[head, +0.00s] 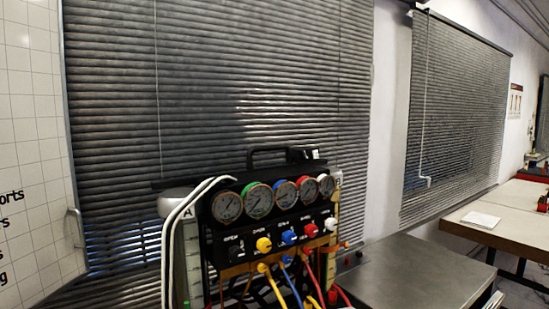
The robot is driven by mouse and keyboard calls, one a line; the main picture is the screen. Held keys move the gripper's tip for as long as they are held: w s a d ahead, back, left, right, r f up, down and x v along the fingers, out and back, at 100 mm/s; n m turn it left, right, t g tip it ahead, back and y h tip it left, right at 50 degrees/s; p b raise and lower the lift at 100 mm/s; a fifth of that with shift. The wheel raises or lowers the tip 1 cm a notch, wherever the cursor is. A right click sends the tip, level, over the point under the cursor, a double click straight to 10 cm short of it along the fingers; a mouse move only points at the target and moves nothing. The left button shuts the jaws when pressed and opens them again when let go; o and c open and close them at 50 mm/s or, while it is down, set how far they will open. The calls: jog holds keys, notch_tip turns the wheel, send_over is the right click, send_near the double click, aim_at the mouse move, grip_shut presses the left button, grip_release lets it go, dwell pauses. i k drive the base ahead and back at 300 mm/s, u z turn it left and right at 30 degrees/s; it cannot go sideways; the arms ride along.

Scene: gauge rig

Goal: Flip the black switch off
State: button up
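The gauge rig (213,240) stands at the lower middle of the head view, a black panel with a row of several round dials and a black carry handle (268,153) on top. Below the dials is a row of coloured knobs. The dark knob (236,253) at the left end is black and hard to make out against the panel. I cannot tell its setting, or whether it is the black switch. My gripper cannot be made out in this view.
Beside the black knob are yellow (264,244), blue (289,237), red (311,230) and white (330,224) knobs. Coloured hoses hang below, and white cables loop at the left. A grey metal table (415,272) stands right of the rig, its top mostly bare.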

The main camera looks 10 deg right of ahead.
aim_at(304, 153)
jog(key=u, duration=2.05)
jog(key=k, duration=1.25)
jog(key=z, duration=1.65)
jog(key=i, duration=1)
jog(key=z, duration=0.1)
